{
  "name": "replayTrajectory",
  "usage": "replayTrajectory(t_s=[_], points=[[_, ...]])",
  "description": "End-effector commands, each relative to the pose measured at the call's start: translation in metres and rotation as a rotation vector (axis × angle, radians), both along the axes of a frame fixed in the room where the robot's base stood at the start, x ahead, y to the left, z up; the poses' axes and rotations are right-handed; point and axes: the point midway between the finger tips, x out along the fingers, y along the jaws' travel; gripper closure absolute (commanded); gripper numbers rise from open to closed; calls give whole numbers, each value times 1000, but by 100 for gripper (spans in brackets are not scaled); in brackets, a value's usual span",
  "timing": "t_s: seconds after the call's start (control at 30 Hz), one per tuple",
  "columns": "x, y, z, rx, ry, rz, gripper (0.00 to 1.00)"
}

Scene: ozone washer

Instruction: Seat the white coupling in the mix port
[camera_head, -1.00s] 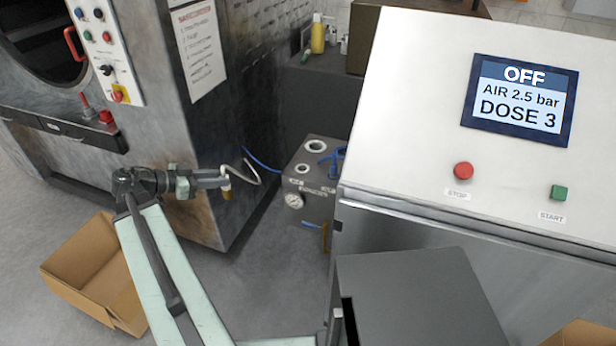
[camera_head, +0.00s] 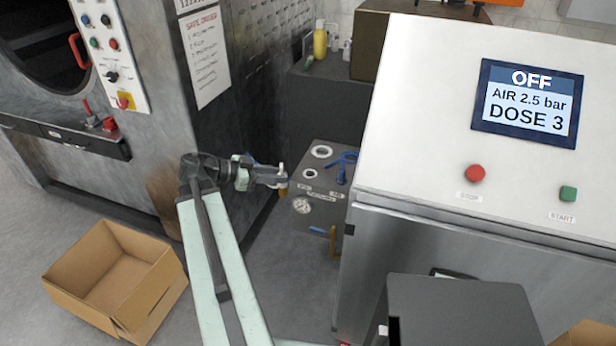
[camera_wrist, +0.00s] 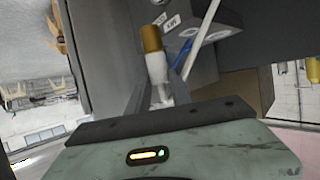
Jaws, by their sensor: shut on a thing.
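The white coupling (camera_wrist: 157,70) with its brass end (camera_wrist: 150,38) is held in my gripper (camera_head: 281,179). In the head view its brass end (camera_head: 283,192) hangs below the fingers, just left of the grey box (camera_head: 325,205). My gripper is shut on the coupling. The box top has a larger white-ringed port (camera_head: 321,151) and a smaller white-ringed port (camera_head: 310,174); both look empty. The labels are too small to tell which is the mix port. The coupling is apart from both ports.
Blue fittings (camera_head: 345,160) stand on the box top. A gauge (camera_head: 302,206) is on its front. The sloped control panel (camera_head: 440,150) stands close on the right, reading OFF. The washer (camera_head: 150,100) is at the left. An open cardboard box (camera_head: 115,275) lies on the floor.

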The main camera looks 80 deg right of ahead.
Motion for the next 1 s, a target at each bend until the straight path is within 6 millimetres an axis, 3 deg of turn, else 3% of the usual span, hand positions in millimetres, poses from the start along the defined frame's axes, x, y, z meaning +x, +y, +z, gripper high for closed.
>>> replayTrajectory(t_s=[0.2, 0.5, 0.63, 0.83, 1.0], points=[[-25, -59, -7, -1, 1, -1, 100], [-55, -120, -13, 0, 1, 1, 100], [-62, -132, -14, -2, 0, 3, 100], [-64, -134, -15, -1, 1, 4, 100], [-63, -134, -40, -1, 1, 4, 100]])
